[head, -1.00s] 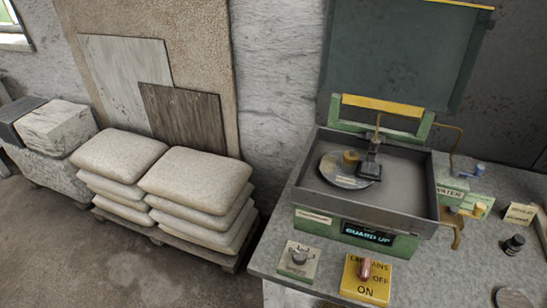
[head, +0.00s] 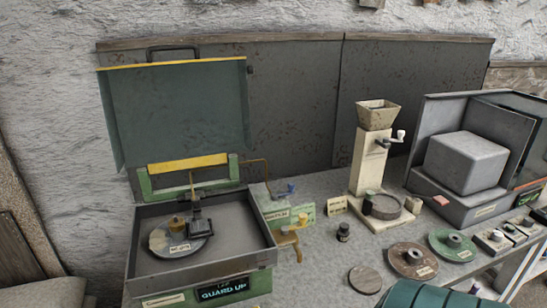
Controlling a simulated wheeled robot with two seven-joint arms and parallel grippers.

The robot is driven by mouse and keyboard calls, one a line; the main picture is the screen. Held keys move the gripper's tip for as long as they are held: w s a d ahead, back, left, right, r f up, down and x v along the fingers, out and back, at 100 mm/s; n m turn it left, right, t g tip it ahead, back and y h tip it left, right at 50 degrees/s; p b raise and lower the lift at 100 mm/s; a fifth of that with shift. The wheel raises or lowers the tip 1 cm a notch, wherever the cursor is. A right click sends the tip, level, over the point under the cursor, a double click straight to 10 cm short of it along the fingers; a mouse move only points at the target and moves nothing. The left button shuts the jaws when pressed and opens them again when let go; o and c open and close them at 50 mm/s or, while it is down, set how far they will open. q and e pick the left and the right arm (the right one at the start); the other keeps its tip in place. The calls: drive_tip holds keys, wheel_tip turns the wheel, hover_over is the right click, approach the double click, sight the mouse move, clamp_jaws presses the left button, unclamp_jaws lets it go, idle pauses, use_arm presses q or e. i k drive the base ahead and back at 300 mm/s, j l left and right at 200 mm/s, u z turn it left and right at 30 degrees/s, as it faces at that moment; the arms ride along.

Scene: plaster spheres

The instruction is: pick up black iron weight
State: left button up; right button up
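A small black knobbed piece (head: 343,231), which looks like the black iron weight, stands upright on the grey bench top. It is right of the open machine and left of the pale grinder-like stand. Nothing touches it and nothing covers it. Neither of my grippers shows in the head view.
The machine's tray (head: 150,270) holds a labelled disc (head: 172,246) with a brass piece (head: 177,222) and a black arm; its green lid (head: 178,110) stands open. A hopper stand (head: 367,160), a reddish disc (head: 413,261), a green disc (head: 452,246) and a plain grey disc (head: 365,279) are nearby. A grey box (head: 466,162) is at the right.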

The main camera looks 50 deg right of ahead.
sight(343, 232)
drive_tip(key=z, duration=2.1)
